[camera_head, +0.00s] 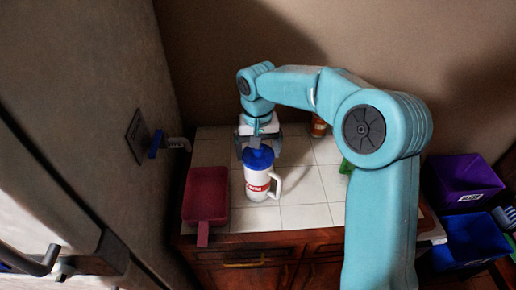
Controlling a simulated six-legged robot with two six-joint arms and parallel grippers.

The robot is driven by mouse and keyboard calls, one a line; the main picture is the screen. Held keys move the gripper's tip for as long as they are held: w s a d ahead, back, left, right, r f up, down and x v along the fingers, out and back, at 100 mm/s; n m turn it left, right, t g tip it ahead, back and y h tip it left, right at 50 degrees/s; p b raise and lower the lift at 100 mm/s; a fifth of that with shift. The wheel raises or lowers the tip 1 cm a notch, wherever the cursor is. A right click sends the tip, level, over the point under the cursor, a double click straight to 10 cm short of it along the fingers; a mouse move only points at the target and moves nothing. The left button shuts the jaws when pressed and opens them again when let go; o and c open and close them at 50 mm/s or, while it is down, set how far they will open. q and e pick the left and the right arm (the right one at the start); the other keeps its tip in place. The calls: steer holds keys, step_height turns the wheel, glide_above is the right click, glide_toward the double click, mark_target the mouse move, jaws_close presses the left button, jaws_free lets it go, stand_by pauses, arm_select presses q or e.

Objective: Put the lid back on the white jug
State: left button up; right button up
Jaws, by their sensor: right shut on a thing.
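The white jug (257,190) stands upright on the white tiled counter, with a red label on its front and its handle to the right. The blue lid (258,158) is over the jug's mouth, in line with it. I cannot tell whether it rests on the rim or hovers just above it. My right gripper (257,142) points down from above and is shut on the lid, its fingers partly hidden by the wrist and lid. My left gripper is not in view.
A dark red dustpan-like tray (206,194) lies left of the jug. An orange-brown container (319,126) and a green thing (346,167) are behind, to the right. Purple (463,178) and blue bins (474,240) stand right of the counter.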

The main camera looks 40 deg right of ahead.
steer(key=shift+w, duration=0.1)
stand_by(0.3)
steer(key=o, duration=0.7)
steer(key=shift+r+p, duration=2)
steer(key=shift+r, duration=0.3)
steer(key=shift+r+p, duration=0.5)
steer(key=shift+r, duration=0.7)
jaws_close()
steer(key=shift+f, duration=0.25)
